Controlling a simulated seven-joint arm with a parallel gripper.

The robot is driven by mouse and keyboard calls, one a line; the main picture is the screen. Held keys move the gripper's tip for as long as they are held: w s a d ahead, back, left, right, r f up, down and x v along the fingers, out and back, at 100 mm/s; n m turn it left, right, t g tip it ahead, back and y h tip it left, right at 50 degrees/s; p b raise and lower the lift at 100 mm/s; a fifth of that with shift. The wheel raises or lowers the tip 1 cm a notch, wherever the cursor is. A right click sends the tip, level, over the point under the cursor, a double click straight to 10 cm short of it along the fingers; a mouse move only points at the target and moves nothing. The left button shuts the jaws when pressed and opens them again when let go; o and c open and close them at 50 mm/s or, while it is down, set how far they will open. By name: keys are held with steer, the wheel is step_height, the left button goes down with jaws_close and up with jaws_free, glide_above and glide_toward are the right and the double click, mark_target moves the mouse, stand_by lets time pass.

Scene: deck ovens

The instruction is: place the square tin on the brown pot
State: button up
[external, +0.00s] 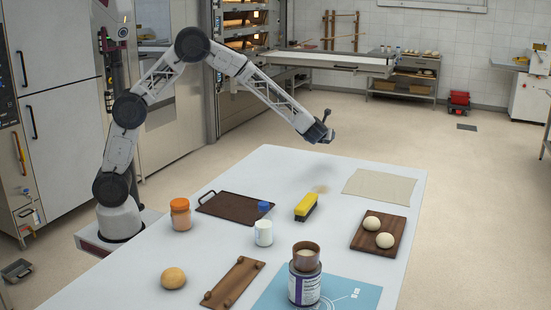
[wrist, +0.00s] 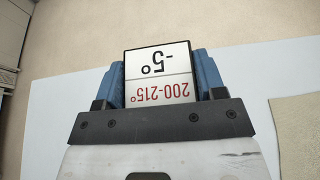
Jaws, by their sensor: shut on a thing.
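My gripper (external: 325,132) is raised above the table's far edge, well away from the brown pot. In the wrist view its blue fingers (wrist: 162,75) are shut on a square, dark-edged thing (wrist: 158,68), which looks like the square tin. Its white face reads "-5°" and "200-215°" upside down. In the external view it is too small to make out clearly. The brown pot (external: 306,258) is round, upright and open-topped, near the front of the table. It appears to stand on a dark can with a white and purple label (external: 305,287); its lower part is hard to separate from the can.
Around the pot are a white jar with blue lid (external: 264,232), a brown peg board (external: 235,283) and a blue mat (external: 350,296). A yellow and black block (external: 306,207), a dark tray (external: 228,207) and a dough board (external: 366,242) lie farther back. An orange-lidded jar (external: 180,215) stands left.

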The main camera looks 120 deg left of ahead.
steer(key=w+d+r+m+t, duration=0.15)
steer(key=w+d, duration=0.45)
steer(key=d, duration=0.9)
steer(key=w+d+r+m+t, duration=0.1)
steer(key=w+d+r+t, duration=0.15)
steer(key=w+d, duration=0.75)
steer(key=w+d+r+m+t, duration=0.1)
steer(key=w+d+r+m, duration=0.1)
steer(key=d, duration=1.7)
steer(key=s+d+r+m+t+h, duration=0.1)
steer(key=s+d+r, duration=0.1)
steer(key=d, duration=1.3)
steer(key=s+d+r+m+t+h, duration=0.1)
steer(key=s+d+r+m+t, duration=0.1)
steer(key=d, duration=1.3)
steer(key=s+d+r+m+t+h, duration=0.1)
steer(key=s+d, duration=0.3)
steer(key=d, duration=1.1)
steer(key=shift+d+r+h, duration=0.4)
steer(key=shift+r, duration=0.1)
steer(key=shift+w, duration=0.1)
glide_above(307, 248)
steer(key=shift+d+f, duration=0.1)
steer(key=shift+f, duration=0.65)
steer(key=shift+f, duration=1.75)
